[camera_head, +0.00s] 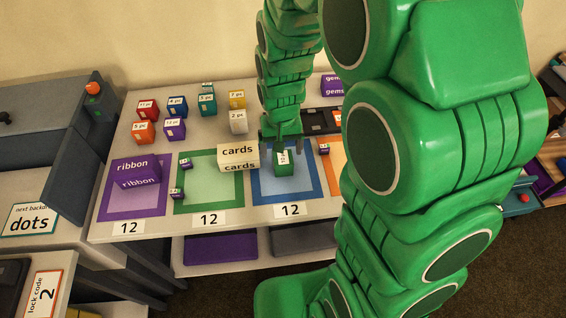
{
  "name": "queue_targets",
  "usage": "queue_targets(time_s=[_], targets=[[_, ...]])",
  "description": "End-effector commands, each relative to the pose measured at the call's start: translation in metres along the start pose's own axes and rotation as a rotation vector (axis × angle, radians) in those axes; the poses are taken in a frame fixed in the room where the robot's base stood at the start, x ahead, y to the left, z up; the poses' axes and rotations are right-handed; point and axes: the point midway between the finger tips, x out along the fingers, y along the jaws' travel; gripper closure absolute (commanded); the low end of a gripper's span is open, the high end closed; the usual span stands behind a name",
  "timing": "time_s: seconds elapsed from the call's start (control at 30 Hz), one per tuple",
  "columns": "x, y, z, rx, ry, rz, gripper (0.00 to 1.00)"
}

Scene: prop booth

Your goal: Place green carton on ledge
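A dark green carton (285,169) with a white label stands within the blue-bordered square (263,191) on the table. My green arm reaches down from above to it. My dark gripper (283,145) is at the top of this carton, with its fingers around the carton's upper part. Whether the fingers press on the carton, or whether it is lifted, I cannot tell. A smaller teal-green carton (207,108) stands in the back group. Which surface is the ledge is not clear from this view.
A purple ribbon box (138,170) and a cream cards box (238,155) stand left of my gripper. Several small cartons, one a red carton (146,108), stand behind. Tiny purple cartons lie near the squares. A dark tray (318,122) lies behind. My arm hides the table's right side.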

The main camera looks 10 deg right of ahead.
Motion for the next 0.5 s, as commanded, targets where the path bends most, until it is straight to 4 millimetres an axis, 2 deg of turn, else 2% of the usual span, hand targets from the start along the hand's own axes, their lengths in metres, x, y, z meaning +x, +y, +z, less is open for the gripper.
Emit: queue_targets(time_s=[0.3, 0.5], targets=[[0.022, 0.001, 0.000, 0.000, -0.003, 0.001, 0.13], [0.028, 0.001, -0.001, 0.000, -0.002, 0.000, 0.13]])
